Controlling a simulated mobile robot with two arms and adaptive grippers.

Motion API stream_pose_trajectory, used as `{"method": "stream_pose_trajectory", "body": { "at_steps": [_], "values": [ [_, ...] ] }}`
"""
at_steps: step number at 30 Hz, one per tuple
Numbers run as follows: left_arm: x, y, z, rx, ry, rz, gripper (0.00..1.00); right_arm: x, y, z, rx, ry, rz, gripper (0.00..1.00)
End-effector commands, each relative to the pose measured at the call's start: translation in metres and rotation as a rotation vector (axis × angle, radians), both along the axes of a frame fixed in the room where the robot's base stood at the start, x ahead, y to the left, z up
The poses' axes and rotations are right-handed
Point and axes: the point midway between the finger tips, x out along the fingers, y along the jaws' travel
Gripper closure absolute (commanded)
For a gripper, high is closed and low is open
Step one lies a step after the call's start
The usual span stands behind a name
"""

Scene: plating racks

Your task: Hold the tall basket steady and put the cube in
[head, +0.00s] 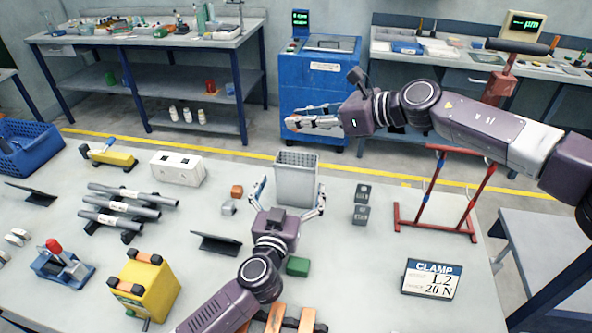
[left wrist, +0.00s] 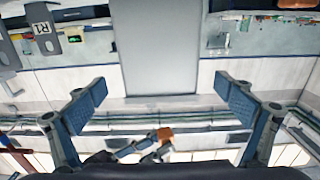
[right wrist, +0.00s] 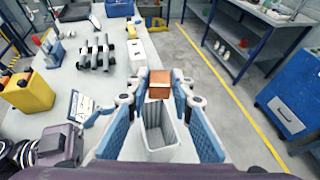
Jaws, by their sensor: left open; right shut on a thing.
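The tall basket (head: 296,185) is a light grey, open-topped bin standing upright near the table's far edge. My left gripper (head: 292,190) is open, its fingers spread either side of the basket. In the left wrist view, the basket's grey wall (left wrist: 172,50) fills the middle and gaps show between it and both fingers. My right gripper (head: 293,121) is up above the basket, beyond the far edge in the head view. In the right wrist view it is shut on an orange-brown cube (right wrist: 160,84), with the basket's open mouth (right wrist: 158,120) below it.
Grey tubes (head: 125,205), a yellow case (head: 145,285) and a CLAMP sign (head: 431,279) are around. A green block (head: 298,266) lies near my left arm.

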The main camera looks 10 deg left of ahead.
Motion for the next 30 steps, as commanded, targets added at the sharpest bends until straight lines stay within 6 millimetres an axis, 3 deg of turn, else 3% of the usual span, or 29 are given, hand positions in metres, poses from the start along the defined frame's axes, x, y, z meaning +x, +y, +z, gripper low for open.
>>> {"method": "stream_pose_trajectory", "body": {
  "at_steps": [9,15,21,30],
  "values": [
    [0.061,0.001,0.002,-0.003,-0.003,0.004,0.04,0.000,0.000,0.001,0.002,-0.001,-0.001,1.00],
    [0.092,0.001,0.002,-0.004,-0.002,0.004,0.04,0.000,0.000,0.001,0.002,-0.001,-0.001,1.00],
    [0.106,0.001,0.001,-0.003,-0.002,0.003,0.04,0.000,0.000,0.001,0.002,-0.001,-0.001,1.00],
    [0.108,0.001,0.002,-0.003,-0.002,0.002,0.04,0.000,0.000,0.001,0.002,-0.001,-0.001,1.00]
  ]
}}
